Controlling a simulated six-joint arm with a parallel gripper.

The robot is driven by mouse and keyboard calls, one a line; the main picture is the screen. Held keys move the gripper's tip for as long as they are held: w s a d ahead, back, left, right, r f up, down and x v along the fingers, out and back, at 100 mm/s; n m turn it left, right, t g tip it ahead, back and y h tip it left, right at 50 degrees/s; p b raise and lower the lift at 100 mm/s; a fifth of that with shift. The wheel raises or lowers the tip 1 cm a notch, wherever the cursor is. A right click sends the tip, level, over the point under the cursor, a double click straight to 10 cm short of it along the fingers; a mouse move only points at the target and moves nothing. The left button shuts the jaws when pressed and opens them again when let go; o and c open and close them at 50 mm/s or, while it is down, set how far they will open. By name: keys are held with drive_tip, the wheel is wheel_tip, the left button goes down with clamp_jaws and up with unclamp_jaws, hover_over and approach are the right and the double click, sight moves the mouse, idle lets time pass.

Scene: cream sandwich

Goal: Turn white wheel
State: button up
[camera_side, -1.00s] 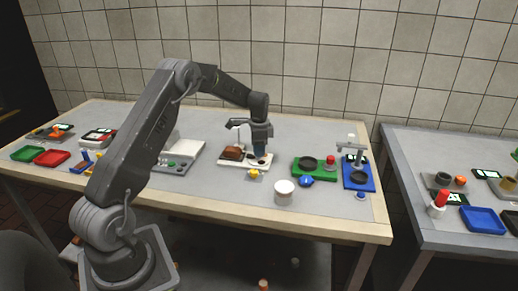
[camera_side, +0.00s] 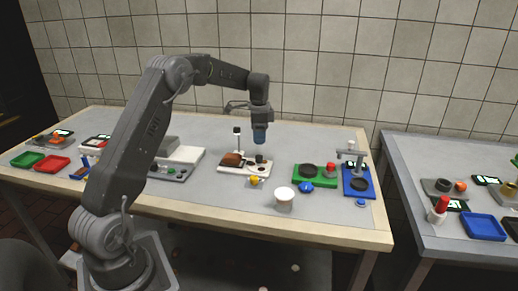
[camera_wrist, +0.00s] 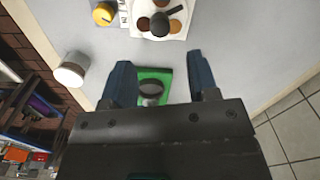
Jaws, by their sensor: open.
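The white station (camera_side: 232,170) stands mid-table in the side view, with a brown block and a dark upright post.
A yellow knob (camera_side: 254,181) sits in front of the station. A white cup (camera_side: 284,196) stands near the front edge. A green tray (camera_side: 314,182) and a blue stand (camera_side: 358,193) are to the right. A grey device (camera_side: 175,165) is to the left.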

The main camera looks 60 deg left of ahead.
wheel_tip(320, 180, up, 6)
drive_tip(key=shift+f, duration=0.15)
idle(0.4)
drive_tip(key=s+d+r+n+t, duration=0.1)
drive_tip(key=s+d+r+n, duration=0.1)
drive_tip(key=s+d+r, duration=0.55)
drive_tip(key=s+d+r+n+t, duration=0.1)
drive_tip(key=s+d+r+t, duration=0.2)
drive_tip(key=d, duration=0.8)
drive_tip(key=s+d+f+n, duration=0.1)
drive_tip(key=s+d, duration=0.3)
drive_tip(key=s, duration=0.5)
drive_tip(key=s+d+f+n+t, duration=0.1)
drive_tip(key=s+d+f+n, duration=0.1)
drive_tip(key=s+d, duration=0.3)
drive_tip(key=s+f, duration=0.1)
drive_tip(key=s, duration=0.3)
drive_tip(key=shift+d+f+t, duration=0.25)
drive_tip(key=shift+t, duration=0.05)
